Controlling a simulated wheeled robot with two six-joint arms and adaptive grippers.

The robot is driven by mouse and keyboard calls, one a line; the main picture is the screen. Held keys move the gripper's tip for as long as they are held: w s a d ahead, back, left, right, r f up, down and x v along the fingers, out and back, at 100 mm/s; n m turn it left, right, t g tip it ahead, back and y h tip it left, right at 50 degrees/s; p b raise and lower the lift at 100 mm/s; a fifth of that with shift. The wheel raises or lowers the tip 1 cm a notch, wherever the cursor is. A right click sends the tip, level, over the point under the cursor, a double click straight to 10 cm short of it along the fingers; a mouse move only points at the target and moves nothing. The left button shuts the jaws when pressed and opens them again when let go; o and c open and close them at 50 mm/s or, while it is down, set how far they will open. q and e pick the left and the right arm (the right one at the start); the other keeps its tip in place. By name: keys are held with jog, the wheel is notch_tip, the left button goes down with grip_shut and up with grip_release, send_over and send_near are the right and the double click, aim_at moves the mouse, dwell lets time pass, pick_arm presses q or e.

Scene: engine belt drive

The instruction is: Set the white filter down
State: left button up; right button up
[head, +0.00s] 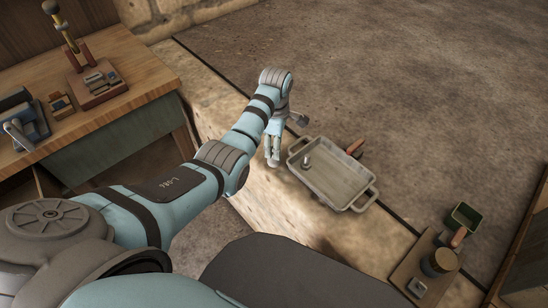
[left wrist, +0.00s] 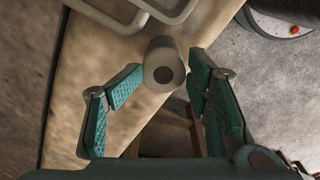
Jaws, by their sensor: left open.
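The white filter (left wrist: 164,70) is a short pale cylinder with a round hole in its end, seen end-on in the left wrist view. It is on the pale stone ledge (head: 255,185), near its edge. In the head view the filter (head: 273,162) shows small below my left gripper (head: 271,146). My left gripper's fingers are spread, one on each side of the filter, with visible gaps in the left wrist view. Whether the filter's base rests fully on the ledge is hidden. My right gripper is not in view.
A grey handled tray (head: 345,190) holding a small metal part (head: 307,161) sits just right of the filter. A board (head: 408,272) with a dark round part (head: 439,262) and a green bin (head: 463,218) are lower right. A wooden workbench (head: 150,75) stands left.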

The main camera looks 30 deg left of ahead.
pick_arm(q)
jog(key=f, duration=0.1)
jog(key=f+b, duration=0.1)
jog(key=f, duration=0.1)
jog(key=f+b, duration=0.1)
jog(key=f, duration=0.1)
jog(key=shift+s+f, duration=0.25)
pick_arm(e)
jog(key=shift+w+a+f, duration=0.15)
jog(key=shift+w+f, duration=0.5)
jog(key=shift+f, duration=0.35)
pick_arm(q)
jog(key=shift+o, duration=0.3)
jog(key=shift+a, duration=0.1)
jog(key=shift+w+r, duration=0.1)
jog(key=shift+r, duration=0.05)
jog(key=c, duration=0.7)
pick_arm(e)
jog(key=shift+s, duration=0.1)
pick_arm(q)
notch_tip(320, 180, up, 16)
jog(key=p, duration=0.6)
jog(key=shift+c, duration=0.3)
notch_tip(320, 180, up, 4)
jog(key=p, duration=0.4)
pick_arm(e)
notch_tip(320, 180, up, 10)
